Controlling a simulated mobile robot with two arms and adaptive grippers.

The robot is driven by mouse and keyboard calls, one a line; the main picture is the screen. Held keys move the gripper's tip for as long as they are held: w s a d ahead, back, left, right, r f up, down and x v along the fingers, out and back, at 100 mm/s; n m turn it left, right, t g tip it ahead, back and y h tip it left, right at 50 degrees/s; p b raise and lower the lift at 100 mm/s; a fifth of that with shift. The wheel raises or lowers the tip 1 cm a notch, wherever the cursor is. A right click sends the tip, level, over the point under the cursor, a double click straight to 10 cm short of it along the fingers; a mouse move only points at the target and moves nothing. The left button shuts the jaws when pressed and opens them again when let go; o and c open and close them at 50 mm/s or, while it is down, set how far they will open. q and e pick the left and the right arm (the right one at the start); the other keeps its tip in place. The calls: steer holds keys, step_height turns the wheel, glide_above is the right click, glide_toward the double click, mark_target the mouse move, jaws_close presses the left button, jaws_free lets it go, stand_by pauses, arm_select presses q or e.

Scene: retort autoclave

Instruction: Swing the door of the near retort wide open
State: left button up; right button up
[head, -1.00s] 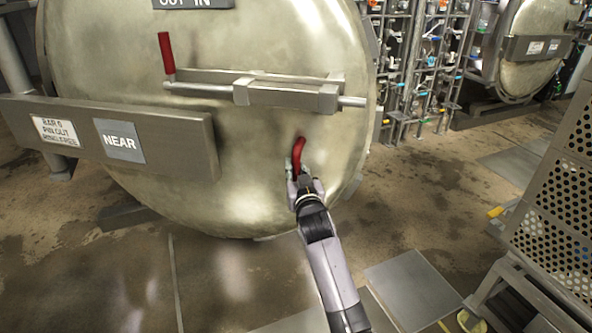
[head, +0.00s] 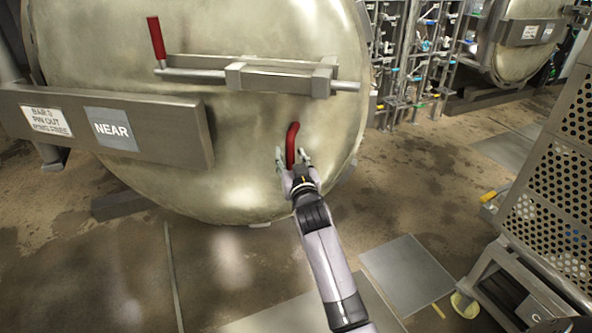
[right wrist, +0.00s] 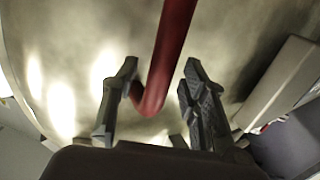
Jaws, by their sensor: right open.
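The near retort's round metal door (head: 230,130) fills the left and middle of the head view and looks shut or nearly so. A red curved pull handle (head: 292,142) stands on its lower right part. My right gripper (head: 293,160) is at the lower end of this handle. In the right wrist view the red handle (right wrist: 165,60) passes between the two open fingers (right wrist: 160,100), with gaps visible beside it. A bolt with a red grip (head: 157,38) lies across the door above. My left gripper is not in view.
A grey beam with a NEAR sign (head: 113,129) crosses the door at left. A perforated metal cart (head: 560,190) stands at right. Pipework (head: 410,60) and another retort (head: 525,45) are behind. The floor before the door's right side is mostly clear.

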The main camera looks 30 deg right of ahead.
steer(key=v, duration=1)
steer(key=shift+s, duration=0.35)
